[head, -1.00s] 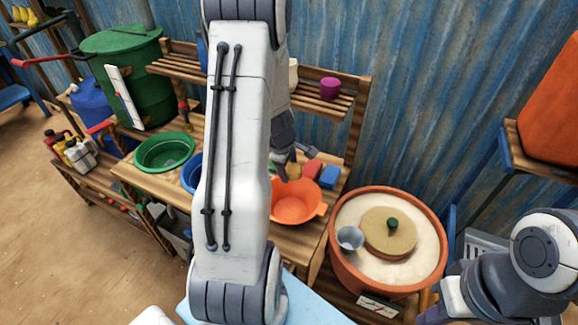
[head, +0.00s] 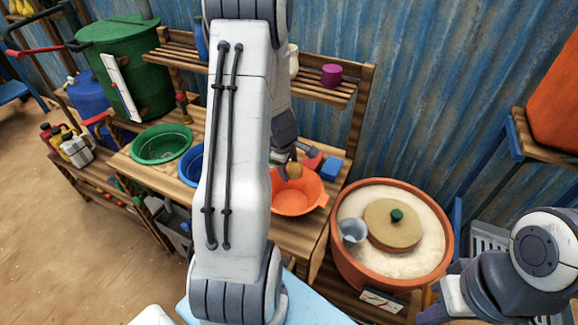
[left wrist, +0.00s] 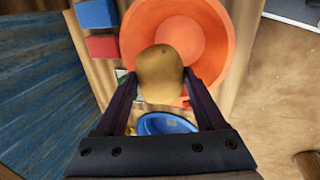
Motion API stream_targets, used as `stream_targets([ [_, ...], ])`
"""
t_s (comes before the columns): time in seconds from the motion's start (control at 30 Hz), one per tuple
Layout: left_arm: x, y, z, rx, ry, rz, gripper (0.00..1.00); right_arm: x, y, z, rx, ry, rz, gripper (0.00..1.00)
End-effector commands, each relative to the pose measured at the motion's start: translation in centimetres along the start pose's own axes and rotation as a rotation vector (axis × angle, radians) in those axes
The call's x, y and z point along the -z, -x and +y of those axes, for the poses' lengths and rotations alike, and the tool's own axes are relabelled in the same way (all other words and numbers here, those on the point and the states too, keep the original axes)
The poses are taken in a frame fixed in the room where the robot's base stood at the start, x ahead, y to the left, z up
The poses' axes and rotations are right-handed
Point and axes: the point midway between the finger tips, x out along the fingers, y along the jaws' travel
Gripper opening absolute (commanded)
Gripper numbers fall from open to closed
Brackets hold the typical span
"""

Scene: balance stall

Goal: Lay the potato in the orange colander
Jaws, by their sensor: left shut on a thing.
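The brown potato (left wrist: 160,73) is between the fingers of my left gripper (left wrist: 160,88) in the left wrist view, and the gripper is shut on it. The orange colander (left wrist: 215,45) lies behind the potato in that view, and the potato covers part of its near side. In the head view the potato (head: 293,171) shows at the back edge of the colander (head: 292,207), just below my left gripper (head: 288,160). The height of the potato over the colander is hard to tell. My right gripper (head: 432,315) is cut off at the bottom right, so its jaws cannot be judged.
A blue bowl (left wrist: 166,124) and a green bowl (head: 162,145) stand left of the colander in the head view. A red block (left wrist: 102,46) and a blue block (left wrist: 96,14) lie close beside it. A terracotta tub (head: 345,265) stands right of the table.

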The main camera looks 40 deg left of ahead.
Motion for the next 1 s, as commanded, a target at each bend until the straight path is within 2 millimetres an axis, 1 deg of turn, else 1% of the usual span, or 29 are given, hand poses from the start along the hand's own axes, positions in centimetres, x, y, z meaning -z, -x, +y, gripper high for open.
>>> stream_targets([
  [0.27,0.0,-0.6,-0.2,0.0,0.0,0.0,0.11,0.0,-0.6,0.1,0.0,0.0,0.0,0.0],
  [1.0,0.0,-4.2,-1.3,0.0,0.0,0.0,0.11,-0.2,-4.3,0.3,0.0,0.001,0.0,0.0],
])
